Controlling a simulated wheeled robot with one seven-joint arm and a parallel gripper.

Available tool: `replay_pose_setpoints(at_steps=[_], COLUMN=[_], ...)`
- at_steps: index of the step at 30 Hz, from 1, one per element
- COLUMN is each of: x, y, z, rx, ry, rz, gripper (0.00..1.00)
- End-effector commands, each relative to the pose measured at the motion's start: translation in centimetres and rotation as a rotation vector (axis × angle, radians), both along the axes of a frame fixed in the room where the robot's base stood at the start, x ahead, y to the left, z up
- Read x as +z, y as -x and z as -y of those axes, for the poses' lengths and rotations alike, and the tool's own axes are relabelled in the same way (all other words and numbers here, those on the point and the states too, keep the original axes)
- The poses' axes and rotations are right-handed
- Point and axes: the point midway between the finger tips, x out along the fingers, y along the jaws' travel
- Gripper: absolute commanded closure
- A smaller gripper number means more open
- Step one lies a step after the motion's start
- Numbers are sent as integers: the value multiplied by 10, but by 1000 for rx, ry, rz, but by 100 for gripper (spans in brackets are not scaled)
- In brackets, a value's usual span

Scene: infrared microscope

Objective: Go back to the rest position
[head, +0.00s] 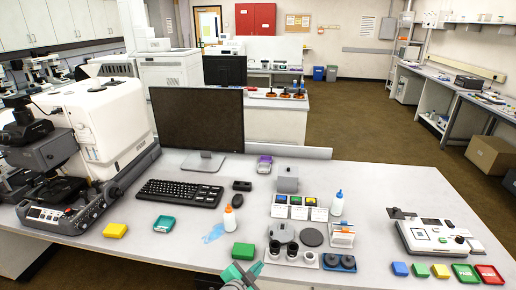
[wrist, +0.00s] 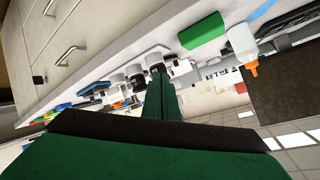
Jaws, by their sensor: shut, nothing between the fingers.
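My gripper (head: 241,275) shows at the bottom edge of the head view, just in front of the green box (head: 243,250) at the table's front edge. In the wrist view my gripper's green fingers (wrist: 158,95) are together with nothing between them. The wrist view is tilted, with the table edge running across the upper part. The green box also shows there (wrist: 203,34), apart from the fingers. Most of my arm is out of the head view.
The white table (head: 180,245) holds an infrared microscope (head: 100,115) at left, a monitor (head: 197,118), a keyboard (head: 180,192), an orange-capped bottle (head: 230,222), several small containers near the middle and a white instrument (head: 435,233) at right. Drawers (wrist: 60,50) show below the table edge.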

Motion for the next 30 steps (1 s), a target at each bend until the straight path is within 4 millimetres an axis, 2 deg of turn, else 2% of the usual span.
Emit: replay_pose_setpoints(at_steps=[1,4,8,12,20,24,30], x=[-4,-10,-19,-31,-54,-64,-66], y=[7,20,43,76,155,205,279], z=[16,37,57,72,82,78,64], rx=[30,104,204,308,489,572,662], ry=[54,151,267,374,516,561,591], rz=[6,19,28,28,23,23,34], gripper=[100,100,100,100,100,100,100])
